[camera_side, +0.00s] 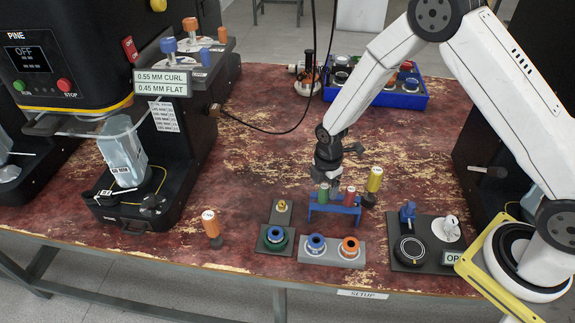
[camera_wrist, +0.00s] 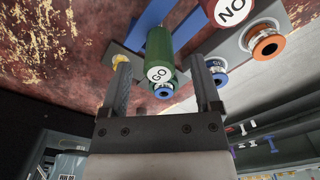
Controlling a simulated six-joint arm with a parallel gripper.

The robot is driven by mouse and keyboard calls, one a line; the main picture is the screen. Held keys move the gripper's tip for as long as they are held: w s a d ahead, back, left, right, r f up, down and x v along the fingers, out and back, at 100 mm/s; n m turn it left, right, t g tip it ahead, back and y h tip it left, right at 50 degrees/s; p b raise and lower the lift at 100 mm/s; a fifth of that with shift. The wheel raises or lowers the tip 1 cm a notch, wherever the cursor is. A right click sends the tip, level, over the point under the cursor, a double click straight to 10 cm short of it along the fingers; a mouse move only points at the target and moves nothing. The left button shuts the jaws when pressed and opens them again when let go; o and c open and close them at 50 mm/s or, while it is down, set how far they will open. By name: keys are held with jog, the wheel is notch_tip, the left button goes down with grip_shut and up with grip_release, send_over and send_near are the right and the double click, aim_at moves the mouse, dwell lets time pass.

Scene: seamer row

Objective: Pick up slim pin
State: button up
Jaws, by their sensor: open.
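A blue rack (camera_side: 334,213) stands near the table's front and holds a green pin (camera_side: 324,197) and a red pin (camera_side: 350,197). Which pin is the slim one I cannot tell from looks. My gripper (camera_side: 328,178) is open, pointing down just above the green pin in the side view. In the wrist view, the green pin (camera_wrist: 160,50), marked GO, shows between the open fingers (camera_wrist: 160,62) with no clear contact. The red pin (camera_wrist: 230,10), marked NO, is right of them. A yellow pin (camera_side: 374,180) stands right of the rack; an orange one (camera_side: 211,224) stands apart at left.
A grey plate (camera_side: 332,258) with blue and orange ring gauges and a dark plate (camera_side: 276,253) with a green ring lie in front of the rack. A black base (camera_side: 435,260) is at right, a blue bin (camera_side: 420,100) behind. A seamer machine (camera_side: 150,185) stands left.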

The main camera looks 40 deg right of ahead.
jog(key=shift+f, duration=0.95)
grip_shut()
jog(key=shift+r, duration=0.1)
